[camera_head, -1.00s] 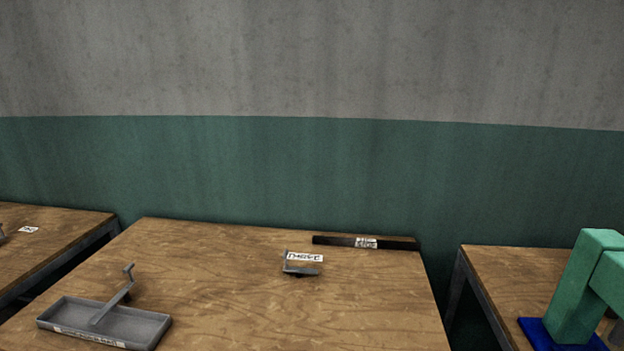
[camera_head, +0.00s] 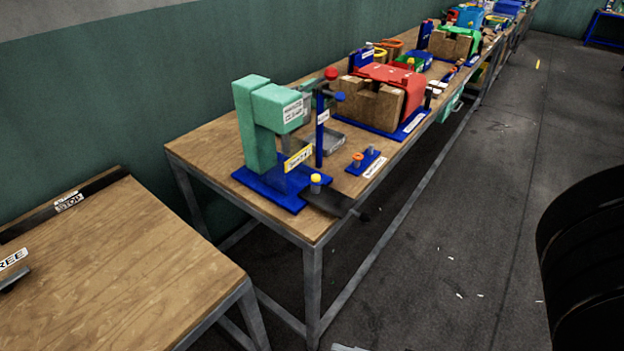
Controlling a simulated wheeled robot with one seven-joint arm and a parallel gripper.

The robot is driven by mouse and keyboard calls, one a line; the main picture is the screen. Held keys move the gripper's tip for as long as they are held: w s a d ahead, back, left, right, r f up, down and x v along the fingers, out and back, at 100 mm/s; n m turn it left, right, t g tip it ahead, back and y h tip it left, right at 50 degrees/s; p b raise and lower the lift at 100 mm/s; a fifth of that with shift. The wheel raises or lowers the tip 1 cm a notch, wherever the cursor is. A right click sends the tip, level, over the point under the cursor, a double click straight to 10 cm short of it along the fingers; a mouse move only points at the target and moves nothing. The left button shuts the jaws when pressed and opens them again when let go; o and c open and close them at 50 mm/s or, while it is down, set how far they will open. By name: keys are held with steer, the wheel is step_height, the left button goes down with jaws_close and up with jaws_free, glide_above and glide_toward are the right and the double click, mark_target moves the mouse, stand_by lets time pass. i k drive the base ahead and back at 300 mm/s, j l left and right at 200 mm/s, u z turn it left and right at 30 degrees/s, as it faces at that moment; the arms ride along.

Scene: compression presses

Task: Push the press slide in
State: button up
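A teal C-shaped press (camera_head: 258,125) stands upright on a blue base plate (camera_head: 262,198), at the near end of a long wooden bench. A dark flat slide (camera_head: 329,202) extends from the front of the base and sticks out past the bench's front edge. A small yellow-topped peg (camera_head: 316,181) stands at the slide's inner end. A yellow label (camera_head: 298,157) is on the press front. A blue post (camera_head: 320,130) with a red knob stands beside the press. My gripper is not in view.
A red-topped machine with brown blocks (camera_head: 370,102) and a small blue plate with pegs (camera_head: 366,162) stand farther along the bench. Another wooden table (camera_head: 130,270) is at lower left, with a gap between. Open dark floor (camera_head: 440,240) lies right of the bench.

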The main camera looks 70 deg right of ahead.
mark_target(335, 203)
steer(key=k+l+u, duration=0.3)
steer(key=l, duration=0.2)
steer(key=k+l+u, duration=0.3)
steer(key=k+l, duration=0.1)
